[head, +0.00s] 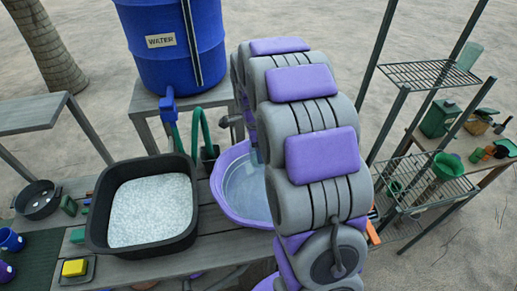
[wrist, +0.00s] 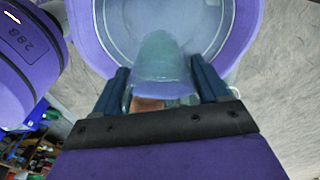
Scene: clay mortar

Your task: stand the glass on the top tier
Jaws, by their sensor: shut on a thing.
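My gripper (wrist: 163,78) is shut on a translucent teal glass (wrist: 165,62) in the wrist view. The glass is over or in the round purple basin (wrist: 246,35); I cannot tell whether it touches the water. In the head view the basin (head: 222,205) holds water, and my arm hides the gripper and most of what is beside it. The wire rack at the right has a top tier (head: 425,76). Another pale green glass (head: 469,55) shows at that tier's right back corner. A lower wire tier (head: 405,178) is below it.
A black tub (head: 100,225) of white granules stands left of the basin on the grey bench. A blue water barrel (head: 175,45) with a tap is behind. A green funnel (head: 446,167) is at the lower tier. The top tier's left and middle look bare.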

